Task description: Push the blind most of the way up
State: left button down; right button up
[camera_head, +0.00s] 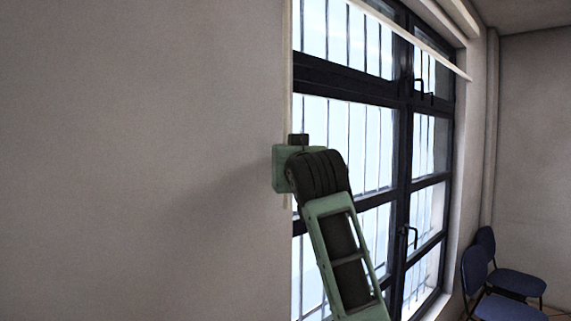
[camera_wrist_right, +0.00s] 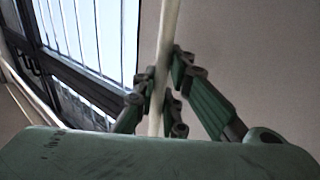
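The blind's pale lower edge (camera_head: 415,42) crosses the upper part of the window as a slanting bar in the head view. A thin cream rod or cord (camera_head: 289,85) hangs at the window's left edge and also runs up through the right wrist view (camera_wrist_right: 168,40). My right gripper (camera_head: 290,168) is at this rod, well below the blind's edge. In the right wrist view its green fingers (camera_wrist_right: 160,88) close on the rod from both sides. The fingertips are mostly hidden by the arm in the head view. My left gripper is not in view.
The dark-framed window (camera_head: 402,150) has bars behind its glass and black handles (camera_head: 410,236) that stick out. A plain wall (camera_head: 130,160) fills the left side. Blue chairs (camera_head: 515,282) stand at the lower right.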

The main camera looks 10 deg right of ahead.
jog(key=o, duration=0.5)
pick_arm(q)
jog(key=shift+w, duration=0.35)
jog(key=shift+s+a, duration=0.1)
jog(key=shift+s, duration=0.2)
pick_arm(e)
jog(key=s, duration=0.8)
jog(key=s+d, duration=0.1)
jog(key=s, duration=0.3)
